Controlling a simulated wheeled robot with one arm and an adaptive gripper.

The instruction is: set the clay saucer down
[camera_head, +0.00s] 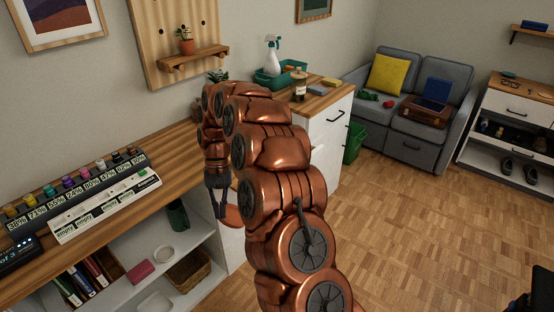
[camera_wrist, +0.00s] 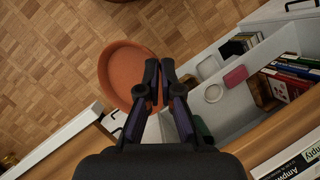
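The clay saucer (camera_wrist: 122,72) is a round orange dish in the wrist view, left of my fingertips. My gripper (camera_wrist: 160,68) is shut on its right rim, one finger on each side. In the head view my gripper (camera_head: 217,200) points down past the front edge of the desk, and a piece of the saucer (camera_head: 233,216) shows beside it. The rest of the saucer is hidden behind my arm there. The saucer is in the air, with the wood floor behind it in the wrist view.
The wooden desk (camera_head: 100,218) carries a row of small bottles (camera_head: 78,182) and a white labelled strip (camera_head: 105,208). Shelves below hold books, a pink box (camera_head: 140,270) and a basket (camera_head: 188,270). A white cabinet (camera_head: 330,122) stands beyond my arm, with a teal tray (camera_head: 268,80) on top.

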